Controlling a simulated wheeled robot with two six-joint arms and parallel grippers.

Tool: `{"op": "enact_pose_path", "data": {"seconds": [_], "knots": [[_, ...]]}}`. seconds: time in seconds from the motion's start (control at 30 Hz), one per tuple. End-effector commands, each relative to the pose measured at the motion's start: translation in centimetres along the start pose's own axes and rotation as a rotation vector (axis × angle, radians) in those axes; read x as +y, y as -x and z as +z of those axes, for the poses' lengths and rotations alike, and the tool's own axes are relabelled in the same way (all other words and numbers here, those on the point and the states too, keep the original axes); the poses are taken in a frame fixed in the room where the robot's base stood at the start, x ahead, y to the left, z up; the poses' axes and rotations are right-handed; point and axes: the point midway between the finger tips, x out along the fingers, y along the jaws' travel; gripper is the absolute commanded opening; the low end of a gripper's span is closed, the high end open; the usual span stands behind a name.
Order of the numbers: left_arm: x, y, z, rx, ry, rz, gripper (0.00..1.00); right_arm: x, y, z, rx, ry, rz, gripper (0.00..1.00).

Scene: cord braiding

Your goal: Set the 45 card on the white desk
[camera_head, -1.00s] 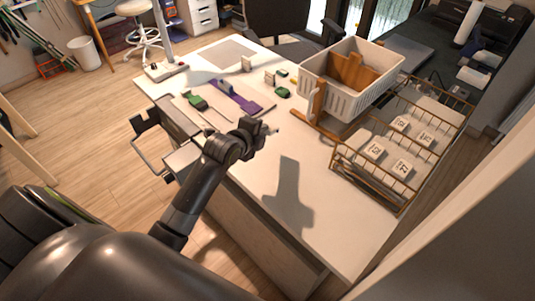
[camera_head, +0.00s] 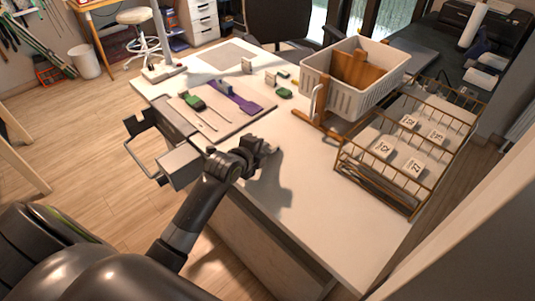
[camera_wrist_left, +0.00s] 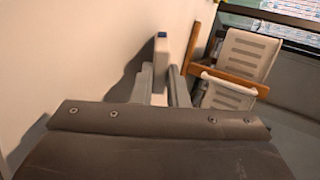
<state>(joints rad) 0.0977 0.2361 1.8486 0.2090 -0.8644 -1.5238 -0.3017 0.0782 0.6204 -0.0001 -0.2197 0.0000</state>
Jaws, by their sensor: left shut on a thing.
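The white desk (camera_head: 330,205) runs through the middle of the head view. My left gripper (camera_head: 268,146) is over its near part, with its shadow on the desk top beside it. In the left wrist view my left gripper (camera_wrist_left: 160,85) is shut on a thin white card-like piece with a blue end (camera_wrist_left: 162,52). Its number does not show, so I cannot tell whether it is the 45 card. The wrist view shows the desk surface (camera_wrist_left: 75,60) at left. My right gripper is not in view.
A wire basket (camera_head: 376,192) with several small labelled white cards stands at right; their labels are hard to read. A white plastic basket (camera_head: 338,91) sits behind it. A purple strip (camera_head: 238,97) and green pieces lie farther back. The desk's near right part is bare.

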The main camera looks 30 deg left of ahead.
Motion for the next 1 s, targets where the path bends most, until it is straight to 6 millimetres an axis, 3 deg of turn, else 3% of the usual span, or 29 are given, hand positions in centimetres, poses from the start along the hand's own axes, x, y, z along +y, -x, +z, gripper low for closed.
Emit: {"op": "enact_pose_path", "data": {"seconds": [0.03,0.13,0.47,1.0], "knots": [[0.0,0.0,0.0,0.0,0.0,0.0,0.15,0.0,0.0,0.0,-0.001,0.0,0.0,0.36],[0.0,0.0,0.0,0.0,0.0,0.001,0.28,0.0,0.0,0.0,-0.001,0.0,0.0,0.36],[-0.1,0.5,0.0,0.0,0.0,0.002,0.28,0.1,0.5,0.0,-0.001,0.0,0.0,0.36],[-0.3,6.9,0.0,-0.001,0.0,0.003,0.28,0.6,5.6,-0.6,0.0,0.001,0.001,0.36]]}}
